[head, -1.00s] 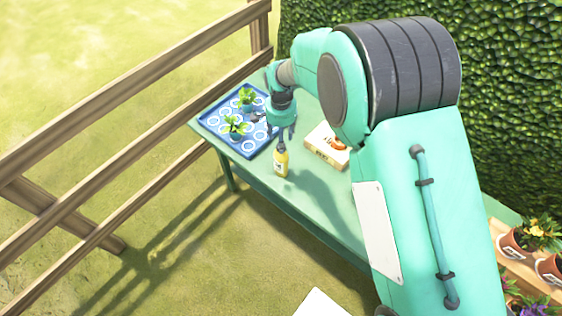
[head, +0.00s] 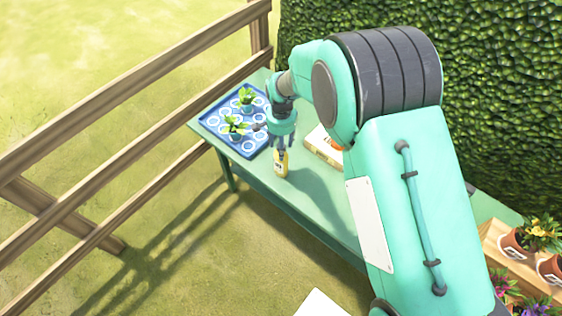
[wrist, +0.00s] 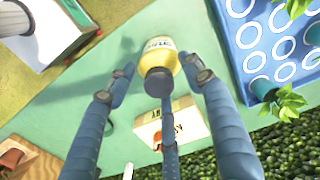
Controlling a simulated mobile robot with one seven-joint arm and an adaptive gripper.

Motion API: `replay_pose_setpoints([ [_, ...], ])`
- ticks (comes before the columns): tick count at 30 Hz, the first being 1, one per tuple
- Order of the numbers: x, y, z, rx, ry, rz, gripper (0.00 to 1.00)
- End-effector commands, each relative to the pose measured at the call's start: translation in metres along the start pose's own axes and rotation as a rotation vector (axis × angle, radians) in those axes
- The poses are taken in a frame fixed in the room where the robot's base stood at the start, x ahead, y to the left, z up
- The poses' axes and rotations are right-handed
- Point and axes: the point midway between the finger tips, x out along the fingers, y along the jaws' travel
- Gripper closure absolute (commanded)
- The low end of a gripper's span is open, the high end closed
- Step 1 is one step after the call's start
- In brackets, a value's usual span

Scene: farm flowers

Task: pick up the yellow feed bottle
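The yellow feed bottle (head: 281,168) stands upright on the green table (head: 306,196), close to its front edge. In the wrist view the bottle (wrist: 163,48) shows its yellow body, a pale label and a dark cap. My gripper (head: 281,152) is right above the bottle and points down, with its fingertips around the bottle's top. In the wrist view my gripper (wrist: 158,68) has its fingers spread, one on each side of the bottle and one in front of the cap. Gaps show at the sides, so the bottle is not clasped.
A blue tray (head: 206,120) with white rings and potted green seedlings (head: 235,126) lies left of the bottle. A box (head: 318,146) lies to the right, partly behind my arm. A wooden fence (head: 100,118) runs at left, a hedge (head: 500,100) behind. Potted flowers (head: 540,235) stand at lower right.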

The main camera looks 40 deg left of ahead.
Motion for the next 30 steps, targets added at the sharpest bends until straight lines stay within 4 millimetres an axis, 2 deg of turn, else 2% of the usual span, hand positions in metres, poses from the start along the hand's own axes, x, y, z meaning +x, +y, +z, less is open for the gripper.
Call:
replay_pose_setpoints([
  [1,0.000,0.000,0.000,0.000,0.000,0.000,0.60],
  [7,0.000,0.000,0.000,0.000,0.000,0.000,0.99],
  [22,-0.002,0.000,0.000,0.000,0.001,-0.001,1.00],
  [30,-0.019,-0.001,-0.001,0.000,0.002,-0.002,1.00],
])
